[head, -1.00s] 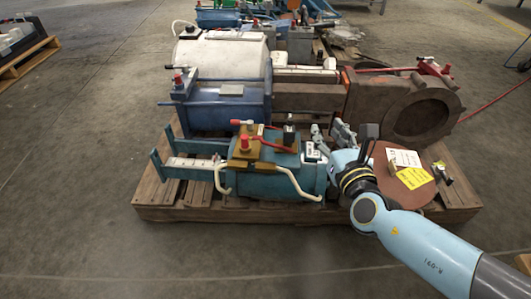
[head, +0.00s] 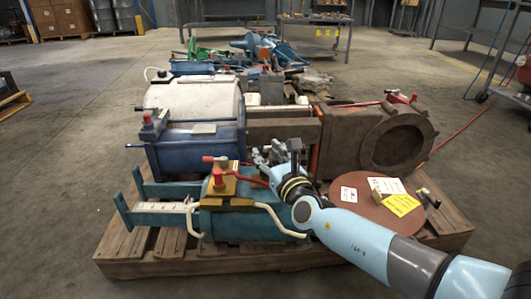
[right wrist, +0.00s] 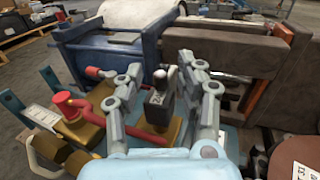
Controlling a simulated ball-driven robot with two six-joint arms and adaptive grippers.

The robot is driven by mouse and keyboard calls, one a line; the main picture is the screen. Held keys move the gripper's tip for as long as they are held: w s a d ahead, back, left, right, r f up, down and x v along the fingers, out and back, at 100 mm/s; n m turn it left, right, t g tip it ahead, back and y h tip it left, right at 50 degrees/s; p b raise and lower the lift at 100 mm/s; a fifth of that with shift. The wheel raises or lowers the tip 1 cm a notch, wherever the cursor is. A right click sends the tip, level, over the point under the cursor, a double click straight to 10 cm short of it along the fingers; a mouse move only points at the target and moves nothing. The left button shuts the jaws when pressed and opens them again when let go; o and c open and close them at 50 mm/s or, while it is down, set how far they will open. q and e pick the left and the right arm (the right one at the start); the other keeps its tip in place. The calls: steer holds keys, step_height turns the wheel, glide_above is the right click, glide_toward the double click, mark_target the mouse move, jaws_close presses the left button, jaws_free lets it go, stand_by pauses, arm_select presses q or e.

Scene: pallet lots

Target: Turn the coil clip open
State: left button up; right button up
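The teal cylinder unit (head: 240,224) lies at the front of the pallet, with a red-handled valve on a brass block (head: 220,187) on top. A dark upright block with a grey knob (right wrist: 158,92), likely the coil clip, stands on this unit in the right wrist view. In the head view my right gripper hides it. My right gripper (head: 268,158) is over the unit's right part. In the right wrist view its two grey fingers (right wrist: 162,68) are spread, one on each side of the dark block, with gaps showing. Contact cannot be told. My left gripper is not in view.
A blue machine (head: 195,150) and a rusty brown housing (head: 345,140) stand close behind. A brown disc (head: 365,212) with labels lies to the right on the wooden pallet (head: 150,268). A red pipe (right wrist: 105,112) runs left of the fingers. The front floor is clear.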

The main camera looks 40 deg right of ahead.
steer(key=shift+x, duration=0.8)
